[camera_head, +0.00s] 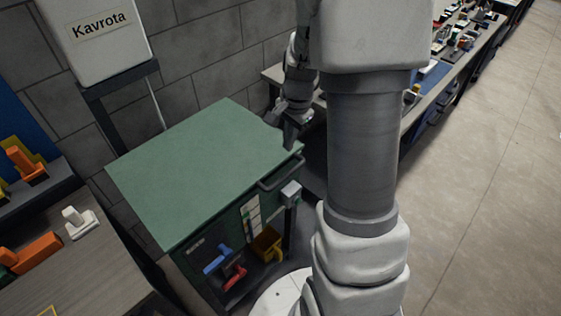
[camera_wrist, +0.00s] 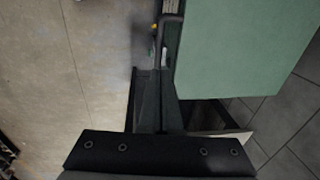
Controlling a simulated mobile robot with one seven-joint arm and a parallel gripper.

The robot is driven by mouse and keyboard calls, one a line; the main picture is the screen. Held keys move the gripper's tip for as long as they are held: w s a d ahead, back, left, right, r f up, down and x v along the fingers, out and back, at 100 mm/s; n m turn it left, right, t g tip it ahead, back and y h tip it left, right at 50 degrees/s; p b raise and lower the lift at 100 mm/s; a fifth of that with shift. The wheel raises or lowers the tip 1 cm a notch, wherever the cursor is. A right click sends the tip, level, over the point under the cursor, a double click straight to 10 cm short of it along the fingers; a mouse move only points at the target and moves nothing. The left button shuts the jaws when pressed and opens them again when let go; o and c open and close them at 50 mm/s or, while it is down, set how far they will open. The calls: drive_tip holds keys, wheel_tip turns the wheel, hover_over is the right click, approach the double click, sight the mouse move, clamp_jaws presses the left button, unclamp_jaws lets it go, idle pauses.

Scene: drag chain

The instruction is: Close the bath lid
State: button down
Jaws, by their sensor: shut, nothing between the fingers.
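The bath lid (camera_head: 205,165) is a flat green panel lying level across the top of a dark green cabinet (camera_head: 190,262). I see no gap under it from here. It also shows in the wrist view (camera_wrist: 245,45), right of the fingers. My gripper (camera_head: 290,140) is at the lid's far right corner, fingers pointing down. In the wrist view my gripper (camera_wrist: 156,75) is shut and empty, with its fingers just beside the lid's edge. I cannot tell whether they touch it. A dark bar handle (camera_head: 282,172) is on the cabinet's right side.
Colored handles (camera_head: 232,270) and a grey box (camera_head: 291,193) are on the cabinet's front. A workbench with orange parts (camera_head: 35,250) stands at left. A long bench with small items (camera_head: 455,45) runs behind at right. Open floor (camera_head: 490,200) lies on the right.

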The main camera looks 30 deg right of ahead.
sight(282, 177)
drive_tip(key=f, duration=0.4)
drive_tip(key=w+f, duration=0.1)
drive_tip(key=f, duration=0.3)
drive_tip(key=f+p, duration=0.1)
drive_tip(key=f, duration=0.3)
drive_tip(key=shift+w+a+f, duration=0.25)
drive_tip(key=shift+a+f, duration=0.05)
drive_tip(key=shift+f, duration=0.05)
drive_tip(key=shift+f, duration=0.1)
